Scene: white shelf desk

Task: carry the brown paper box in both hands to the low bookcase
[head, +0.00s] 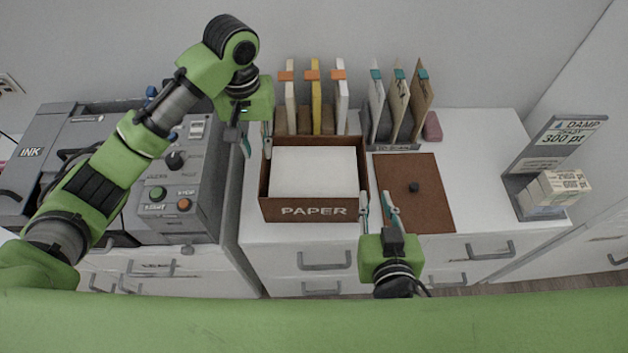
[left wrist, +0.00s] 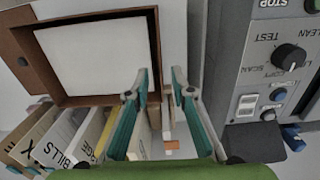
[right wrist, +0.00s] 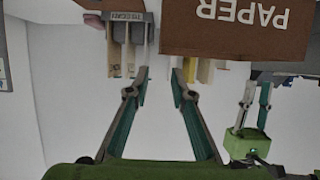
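The brown paper box (head: 314,211), marked PAPER and open on top with a white stack inside, sits on the white desk. In the left wrist view the box (left wrist: 155,50) is at upper left; in the right wrist view its front (right wrist: 225,45) is at the top. My left gripper (head: 257,150) is open at the box's left rear corner. My right gripper (head: 376,202) is open at its right front corner. I cannot identify the low bookcase.
A brown board with a dark knob (head: 430,210) lies right of the box. Upright files (head: 316,95) and a file rack (head: 393,145) stand behind. A grey machine (head: 200,205) is close on the left. A stand with stacked blocks (head: 555,190) is far right.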

